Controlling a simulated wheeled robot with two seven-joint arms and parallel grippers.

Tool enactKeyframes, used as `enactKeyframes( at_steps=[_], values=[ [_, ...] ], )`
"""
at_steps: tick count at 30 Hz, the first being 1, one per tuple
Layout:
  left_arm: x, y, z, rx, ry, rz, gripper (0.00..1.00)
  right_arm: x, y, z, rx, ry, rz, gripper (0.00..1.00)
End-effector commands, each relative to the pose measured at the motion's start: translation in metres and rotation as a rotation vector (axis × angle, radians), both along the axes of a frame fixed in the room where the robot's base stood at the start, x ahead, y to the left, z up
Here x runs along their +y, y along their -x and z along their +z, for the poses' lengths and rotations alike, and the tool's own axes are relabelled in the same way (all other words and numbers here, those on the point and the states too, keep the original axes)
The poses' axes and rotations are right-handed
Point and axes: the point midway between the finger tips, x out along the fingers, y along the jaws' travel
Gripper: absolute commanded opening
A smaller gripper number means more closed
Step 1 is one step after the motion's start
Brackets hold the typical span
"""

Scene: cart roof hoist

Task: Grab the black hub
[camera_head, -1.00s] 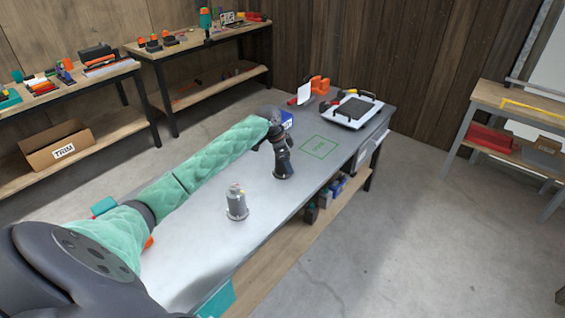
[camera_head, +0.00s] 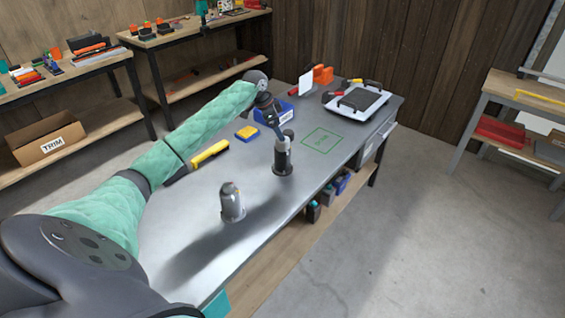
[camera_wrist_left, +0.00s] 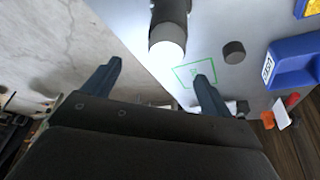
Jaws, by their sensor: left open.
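A black upright cylinder with a pale top (camera_head: 282,160) stands on the grey workbench (camera_head: 215,265); it also shows at the top of the left wrist view (camera_wrist_left: 170,15). A small round black piece (camera_wrist_left: 234,52) lies nearer the blue bin in that view. I cannot tell which of the two is the hub. My right gripper is in neither view.
A grey cylinder (camera_head: 232,203) stands nearer on the bench. A blue bin (camera_head: 273,115), a yellow tool (camera_head: 209,154), a green marked square (camera_head: 322,143) and a black-and-white tray (camera_head: 357,104) are around.

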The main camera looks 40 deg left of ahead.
Motion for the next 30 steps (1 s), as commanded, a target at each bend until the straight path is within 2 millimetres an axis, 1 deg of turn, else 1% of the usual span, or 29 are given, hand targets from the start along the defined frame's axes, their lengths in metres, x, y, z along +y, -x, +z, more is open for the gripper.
enactKeyframes(
  at_steps=[1, 3, 6, 9, 12, 14, 21, 26, 30],
  values=[
    [0.000, 0.000, -0.013, 0.000, 0.000, 0.000, 0.85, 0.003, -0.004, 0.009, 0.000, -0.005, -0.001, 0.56],
    [0.000, 0.000, -0.021, 0.000, 0.000, 0.000, 0.85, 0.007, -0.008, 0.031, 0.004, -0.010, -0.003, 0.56],
    [0.000, 0.000, -0.027, 0.000, 0.000, 0.000, 0.85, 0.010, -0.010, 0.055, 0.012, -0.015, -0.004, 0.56],
    [0.000, 0.000, -0.030, 0.000, 0.000, 0.000, 0.85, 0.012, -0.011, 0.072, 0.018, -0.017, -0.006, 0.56],
    [0.000, 0.000, -0.032, 0.000, 0.000, 0.000, 0.85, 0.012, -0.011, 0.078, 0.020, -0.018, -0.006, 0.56],
    [-0.001, -0.001, -0.034, 0.001, 0.001, 0.001, 0.85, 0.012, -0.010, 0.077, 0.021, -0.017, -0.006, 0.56],
    [-0.006, -0.006, -0.051, 0.001, 0.001, 0.001, 0.85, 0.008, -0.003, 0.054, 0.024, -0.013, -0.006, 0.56],
    [-0.007, -0.009, -0.058, 0.001, 0.001, 0.000, 0.85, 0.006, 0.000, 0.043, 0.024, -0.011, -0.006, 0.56],
    [-0.007, -0.012, -0.067, 0.003, 0.001, 0.001, 0.85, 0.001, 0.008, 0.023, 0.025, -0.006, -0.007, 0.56]
  ],
)
